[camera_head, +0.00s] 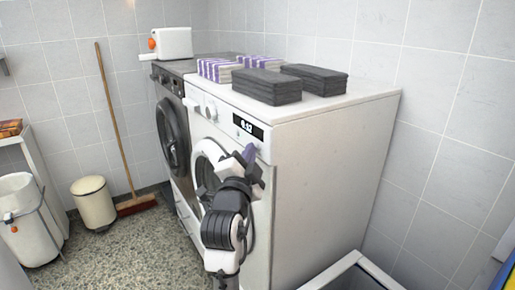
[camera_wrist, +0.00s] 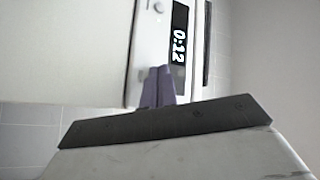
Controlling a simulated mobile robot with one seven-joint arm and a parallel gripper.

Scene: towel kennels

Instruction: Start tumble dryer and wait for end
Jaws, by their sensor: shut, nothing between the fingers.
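The white tumble dryer (camera_head: 325,165) stands in the middle of the head view, the nearer of two machines. Its lit display (camera_head: 248,128) reads 0:12 in the wrist view (camera_wrist: 179,35). A round button (camera_wrist: 158,7) sits on the panel beside the display. The dryer's round door (camera_head: 207,160) is partly hidden behind my arm. My gripper (camera_head: 249,153) is shut and empty, its purple fingers in front of the panel just below the display. In the wrist view its fingertips (camera_wrist: 158,72) overlap the panel's edge; I cannot tell whether they touch it.
Dark grey folded towels (camera_head: 266,87) and purple-striped towels (camera_head: 217,70) lie on the dryer. A second machine (camera_head: 170,125) with a dark door stands beyond it. A broom (camera_head: 117,135), a cream bin (camera_head: 93,203) and a white bin (camera_head: 27,220) stand left. The speckled floor (camera_head: 130,255) is clear.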

